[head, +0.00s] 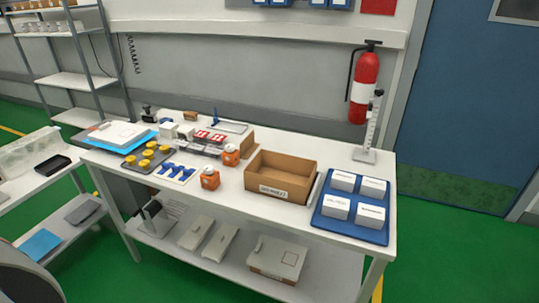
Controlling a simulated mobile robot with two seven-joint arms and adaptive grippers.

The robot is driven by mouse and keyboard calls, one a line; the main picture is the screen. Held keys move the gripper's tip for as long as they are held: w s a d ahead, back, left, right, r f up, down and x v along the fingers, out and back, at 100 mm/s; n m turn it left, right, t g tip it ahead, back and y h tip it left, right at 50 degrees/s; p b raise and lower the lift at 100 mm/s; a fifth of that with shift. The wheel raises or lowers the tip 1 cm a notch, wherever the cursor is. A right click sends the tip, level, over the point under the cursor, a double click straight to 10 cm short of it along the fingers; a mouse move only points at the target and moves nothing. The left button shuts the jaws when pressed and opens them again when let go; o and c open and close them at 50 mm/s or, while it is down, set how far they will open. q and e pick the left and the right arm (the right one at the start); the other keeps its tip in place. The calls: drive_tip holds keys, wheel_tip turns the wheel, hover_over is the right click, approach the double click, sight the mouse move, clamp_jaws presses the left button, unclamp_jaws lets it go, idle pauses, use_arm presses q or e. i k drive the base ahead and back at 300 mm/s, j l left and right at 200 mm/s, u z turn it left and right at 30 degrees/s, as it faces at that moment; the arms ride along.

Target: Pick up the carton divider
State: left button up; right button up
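An open brown carton (262,186) with a white label on its front stands on the white workbench (228,199), right of the middle. A thin pale edge (313,190) shows along the carton's right side. I cannot tell whether it is the carton divider. No divider is clearly visible inside the carton, and its floor is partly hidden by the front wall. Neither of my grippers is in view.
Right of the carton is a blue tray (320,223) with several white boxes. A height gauge (365,156) stands behind it. Orange containers (210,180) stand left of the carton, with blue parts and yellow knobs further left. A shelf (190,259) lies below.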

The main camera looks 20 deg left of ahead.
sight(248, 147)
drive_tip(key=i+j+u, duration=0.25)
drive_tip(key=j, duration=0.25)
drive_tip(key=i+j+u, duration=0.15)
drive_tip(key=j+u, duration=0.15)
drive_tip(key=j, duration=0.15)
drive_tip(key=i+j+u, duration=0.25)
drive_tip(key=j, duration=0.15)
